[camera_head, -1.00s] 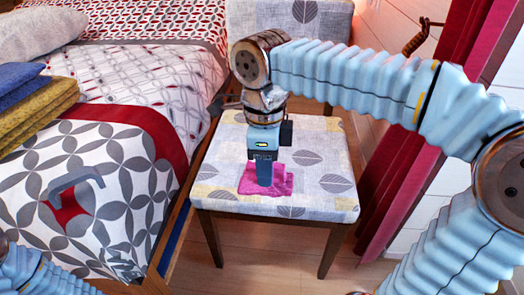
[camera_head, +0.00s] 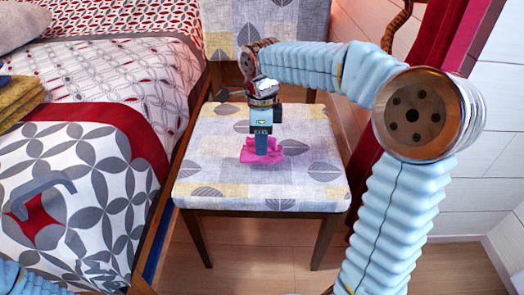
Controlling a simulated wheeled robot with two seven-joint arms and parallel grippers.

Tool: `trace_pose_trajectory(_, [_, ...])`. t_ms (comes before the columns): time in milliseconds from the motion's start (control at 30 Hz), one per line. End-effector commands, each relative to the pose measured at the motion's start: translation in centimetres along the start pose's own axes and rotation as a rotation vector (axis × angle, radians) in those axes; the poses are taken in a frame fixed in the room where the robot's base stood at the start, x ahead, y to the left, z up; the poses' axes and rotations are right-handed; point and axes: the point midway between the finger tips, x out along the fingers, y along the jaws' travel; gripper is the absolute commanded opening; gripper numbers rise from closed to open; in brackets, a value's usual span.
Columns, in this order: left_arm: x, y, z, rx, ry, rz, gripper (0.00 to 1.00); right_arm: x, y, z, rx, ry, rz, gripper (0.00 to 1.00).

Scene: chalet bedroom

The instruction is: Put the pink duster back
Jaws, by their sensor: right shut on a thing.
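The pink duster (camera_head: 276,153) is a crumpled cloth at the middle of the patterned chair seat (camera_head: 215,160). My right gripper (camera_head: 262,154) points straight down and is shut on the duster, with cloth bunching out around the fingertips. I cannot tell whether the cloth still touches the seat. Part of my left arm shows at the bottom left corner, over the bed. Its gripper (camera_head: 102,274) is only partly seen there against the bedspread, and its jaws cannot be made out.
The bed (camera_head: 110,195) with a patterned cover fills the left side. Folded yellow towels (camera_head: 18,98) lie at its left edge. A grey hook-shaped thing (camera_head: 42,188) shows over the bed. A red curtain (camera_head: 440,45) and white wall (camera_head: 480,160) bound the right. Wooden floor lies around the chair.

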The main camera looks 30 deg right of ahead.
Motion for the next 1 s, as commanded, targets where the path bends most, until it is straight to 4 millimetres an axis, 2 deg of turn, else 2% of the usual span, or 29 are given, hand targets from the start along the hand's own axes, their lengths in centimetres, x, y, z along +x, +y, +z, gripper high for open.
trace_pose_trajectory(100, [0.8, -0.3, 0.0, 0.0, 0.002, 0.0, 0.0, 2.2, -0.3, -0.1, 0.0, 0.002, 0.003, 0.01])
trace_pose_trajectory(200, [1.1, -0.4, 0.0, -0.001, 0.003, 0.0, 0.0, 3.5, -0.3, -0.1, 0.0, 0.001, 0.003, 0.01])
trace_pose_trajectory(400, [1.0, -0.4, 0.0, -0.001, 0.003, 0.0, 0.0, 3.5, -0.3, -0.1, 0.0, 0.001, 0.002, 0.01])
trace_pose_trajectory(433, [1.0, -0.4, -0.1, -0.001, 0.003, 0.0, 0.0, 3.5, -0.3, -0.1, 0.0, 0.001, 0.002, 0.38])
trace_pose_trajectory(567, [1.0, -0.4, -0.1, 0.0, 0.003, 0.0, 0.0, 3.5, -0.3, -0.1, 0.0, 0.001, 0.002, 0.58])
trace_pose_trajectory(867, [0.9, -0.3, 0.0, 0.0, 0.003, 0.0, 0.0, 3.3, -0.3, -0.1, 0.0, 0.0, 0.001, 0.59])
trace_pose_trajectory(1000, [0.3, -0.1, 0.0, 0.0, 0.002, 0.0, 0.0, 1.6, -0.3, -0.1, 0.0, -0.001, -0.001, 0.59])
